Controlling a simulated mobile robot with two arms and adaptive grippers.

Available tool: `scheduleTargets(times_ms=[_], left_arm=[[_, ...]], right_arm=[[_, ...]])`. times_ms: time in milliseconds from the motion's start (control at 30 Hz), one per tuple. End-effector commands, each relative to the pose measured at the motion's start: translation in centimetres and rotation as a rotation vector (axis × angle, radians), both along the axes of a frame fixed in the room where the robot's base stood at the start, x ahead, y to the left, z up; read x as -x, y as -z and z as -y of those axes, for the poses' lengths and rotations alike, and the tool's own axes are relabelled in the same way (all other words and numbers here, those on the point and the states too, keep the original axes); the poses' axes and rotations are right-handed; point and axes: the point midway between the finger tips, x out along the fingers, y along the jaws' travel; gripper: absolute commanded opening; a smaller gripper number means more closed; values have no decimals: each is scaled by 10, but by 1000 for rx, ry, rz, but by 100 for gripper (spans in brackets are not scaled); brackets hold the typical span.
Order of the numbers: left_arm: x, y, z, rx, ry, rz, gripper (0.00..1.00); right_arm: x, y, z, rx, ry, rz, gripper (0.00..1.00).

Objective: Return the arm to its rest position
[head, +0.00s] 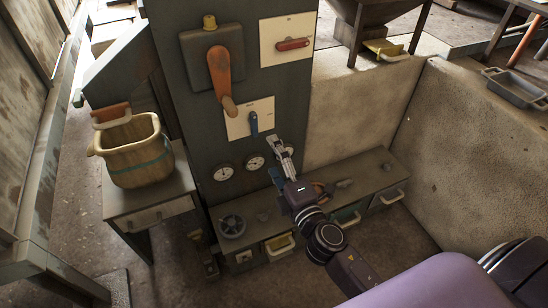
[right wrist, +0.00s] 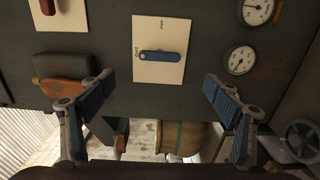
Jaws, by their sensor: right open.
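My right arm reaches in from the lower right of the head view. Its gripper (head: 281,162) is in front of the dark panel (head: 182,130), close to the gauges and below the blue switch handle (head: 254,122). In the right wrist view the two blue-padded fingers (right wrist: 156,108) stand wide apart with nothing between them. The blue handle (right wrist: 160,57) lies beyond the fingers on its white plate, apart from them. My left gripper is not in view.
The panel also carries an orange lever (head: 221,75), a red handle (head: 292,44) and round gauges (head: 222,172). A low bench (head: 372,170) with drawers runs below. A basket (head: 134,151) stands on a cabinet at left. Open floor (head: 390,235) lies right of my arm.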

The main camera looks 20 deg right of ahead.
Motion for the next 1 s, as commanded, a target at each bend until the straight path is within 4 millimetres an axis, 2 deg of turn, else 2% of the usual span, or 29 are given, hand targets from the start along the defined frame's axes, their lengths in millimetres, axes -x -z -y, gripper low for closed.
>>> scheduleTargets(times_ms=[467,567,633,733,833,900,1000], left_arm=[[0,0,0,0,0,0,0],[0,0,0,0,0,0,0],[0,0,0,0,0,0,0],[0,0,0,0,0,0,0],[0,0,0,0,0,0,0],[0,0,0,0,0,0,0],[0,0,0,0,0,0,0]], right_arm=[[0,0,1,-7,5,-2,83],[4,1,12,-66,50,-21,83],[11,5,27,-156,119,-52,83],[30,19,54,-344,256,-135,83],[60,46,74,-554,406,-253,83],[86,66,79,-693,504,-349,83],[126,95,74,-862,624,-499,83]])
